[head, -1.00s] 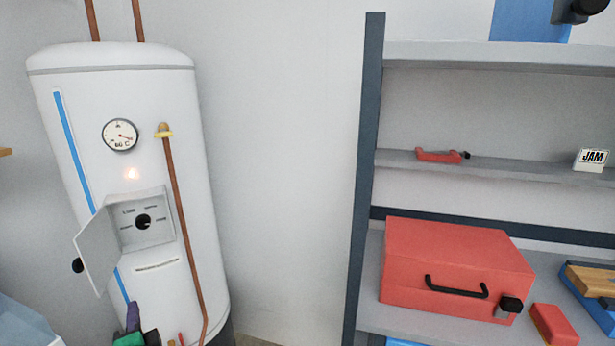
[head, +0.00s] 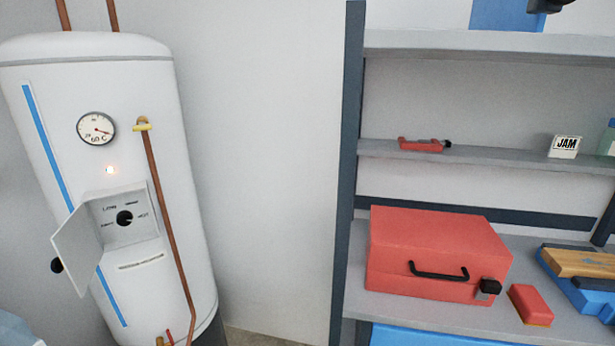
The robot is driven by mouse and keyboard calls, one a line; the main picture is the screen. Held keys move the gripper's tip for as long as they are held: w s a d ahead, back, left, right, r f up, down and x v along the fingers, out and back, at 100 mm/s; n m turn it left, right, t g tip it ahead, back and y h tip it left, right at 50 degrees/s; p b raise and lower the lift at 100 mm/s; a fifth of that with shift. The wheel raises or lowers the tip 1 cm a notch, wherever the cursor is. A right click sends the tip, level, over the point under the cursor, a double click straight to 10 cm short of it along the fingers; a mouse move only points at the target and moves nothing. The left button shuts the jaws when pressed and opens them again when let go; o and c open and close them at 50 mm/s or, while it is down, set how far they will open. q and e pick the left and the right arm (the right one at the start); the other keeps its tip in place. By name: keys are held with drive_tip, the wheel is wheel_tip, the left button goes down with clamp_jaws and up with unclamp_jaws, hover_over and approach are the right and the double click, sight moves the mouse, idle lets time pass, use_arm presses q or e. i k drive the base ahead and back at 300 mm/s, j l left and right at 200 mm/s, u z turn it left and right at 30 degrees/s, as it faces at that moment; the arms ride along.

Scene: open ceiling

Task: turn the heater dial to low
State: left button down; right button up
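The heater (head: 150,250) is a tall white tank at the left, leaning slightly in the picture. Its small control panel (head: 138,229) is recessed behind a door (head: 84,248), which stands open to the left. The black dial (head: 124,217) sits in the middle of the panel with small labels around it; "HOT" seems to be at its right and "LOW" at its upper left. The direction of the dial's pointer is too small to tell. A round gauge (head: 96,128) and a lit lamp (head: 110,170) are above the panel. Neither gripper shows.
At the right, shelves (head: 440,40) hold a red toolbox (head: 435,245), a red tool (head: 420,145) and a JAM box (head: 565,146). Bare wall separates tank and shelves.

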sight(124, 218)
drive_tip(key=k+j, duration=0.15)
drive_tip(key=j, duration=0.25)
drive_tip(key=k+j, duration=0.15)
drive_tip(key=j, duration=0.25)
drive_tip(key=k+j+u, duration=0.1)
drive_tip(key=j, duration=0.25)
drive_tip(key=k+j, duration=0.2)
drive_tip(key=j, duration=0.2)
drive_tip(key=k+j, duration=0.1)
drive_tip(key=j, duration=0.3)
drive_tip(key=k+j+u, duration=0.1)
drive_tip(key=j, duration=0.35)
drive_tip(key=k+l, duration=0.05)
